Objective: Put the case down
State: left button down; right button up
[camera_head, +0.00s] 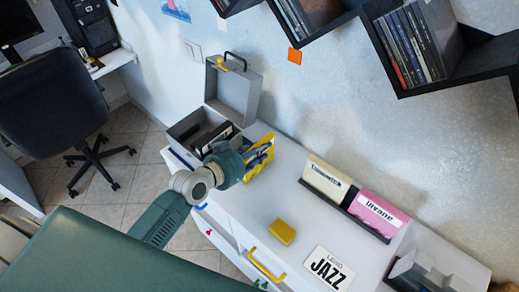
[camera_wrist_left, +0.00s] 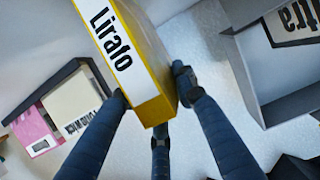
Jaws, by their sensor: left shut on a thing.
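My left gripper (camera_head: 250,158) is shut on a yellow case (camera_head: 262,162) above the white cabinet top. In the left wrist view the yellow case (camera_wrist_left: 140,62) is tilted, with a white spine label reading "Lirafo", and my dark fingers (camera_wrist_left: 152,98) press on its sides. In the head view the gripper partly hides it. An open grey box (camera_head: 236,95) with its lid raised stands just left of the gripper and holds a dark case with a white label. My right gripper does not show.
A dark holder (camera_head: 345,208) carries a cream case (camera_head: 326,178) and a pink case (camera_head: 382,212). A yellow block (camera_head: 282,232) and a "JAZZ" card (camera_head: 329,268) lie on the cabinet top (camera_head: 240,210). Dark wall shelves (camera_head: 450,80) hold discs above. A clear patch lies between gripper and block.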

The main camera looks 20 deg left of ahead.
pick_arm(q)
jog(key=c, duration=1.8)
grip_release()
jog(key=shift+f, duration=0.15)
jog(key=o, duration=0.4)
jog(key=shift+o, duration=0.2)
jog(key=b+v, duration=0.2)
jog(key=v, duration=1)
jog(key=shift+r, duration=0.25)
